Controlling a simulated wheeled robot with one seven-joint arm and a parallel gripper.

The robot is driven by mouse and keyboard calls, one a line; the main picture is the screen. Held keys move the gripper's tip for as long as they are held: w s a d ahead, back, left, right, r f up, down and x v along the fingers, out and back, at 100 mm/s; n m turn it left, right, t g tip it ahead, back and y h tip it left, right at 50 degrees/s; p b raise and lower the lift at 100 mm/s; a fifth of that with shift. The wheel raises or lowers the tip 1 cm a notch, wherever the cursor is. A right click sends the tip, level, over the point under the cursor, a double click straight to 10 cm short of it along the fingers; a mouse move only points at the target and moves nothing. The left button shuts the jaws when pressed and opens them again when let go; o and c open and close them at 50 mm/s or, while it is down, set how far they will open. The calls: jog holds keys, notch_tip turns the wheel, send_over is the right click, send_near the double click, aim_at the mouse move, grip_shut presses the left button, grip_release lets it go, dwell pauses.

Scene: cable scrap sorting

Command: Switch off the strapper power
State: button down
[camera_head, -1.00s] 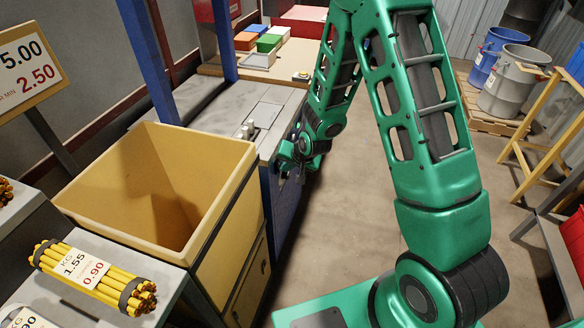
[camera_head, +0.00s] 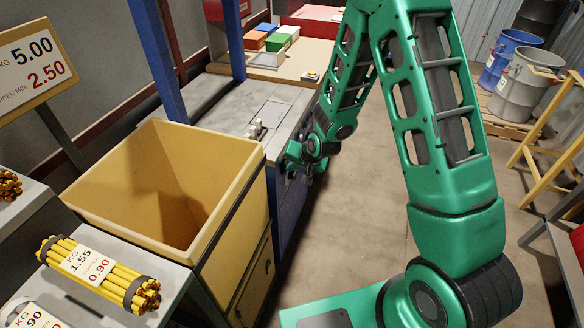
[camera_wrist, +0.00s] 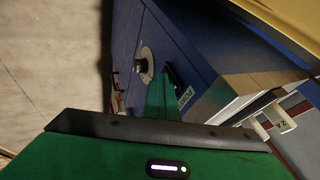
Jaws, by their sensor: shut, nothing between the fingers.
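The strapper is the blue cabinet with a grey top (camera_head: 208,98), left of centre in the head view. Its blue side fills much of the wrist view (camera_wrist: 205,42). A round silver plate with a dark knob (camera_wrist: 145,62) sits on that side, and a white POWER label (camera_wrist: 186,97) is close by. My gripper (camera_head: 291,158) is low beside the strapper's aisle-facing side in the head view. In the wrist view its shut, empty fingers (camera_wrist: 171,78) reach toward the panel near the knob and label. I cannot tell whether they touch it. The knob's on or off setting is unclear.
A yellow open bin (camera_head: 120,178) stands at the strapper's near end. A bundle of yellow cables (camera_head: 98,272) lies on a grey stand at front left. Colored boxes (camera_head: 270,42) sit on the far bench. Drums (camera_head: 515,96) stand at right. The aisle floor (camera_head: 385,205) is clear.

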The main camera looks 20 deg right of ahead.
jog(key=shift+r, duration=0.6)
jog(key=shift+d, duration=0.1)
jog(key=d+f+v, duration=0.1)
jog(key=d+v, duration=0.1)
jog(key=v, duration=1)
jog(key=shift+s+d, duration=0.15)
jog(key=shift+s, duration=0.25)
jog(key=shift+s+d+f, duration=0.1)
jog(key=shift+d+f, duration=0.05)
jog(key=shift+f, duration=0.45)
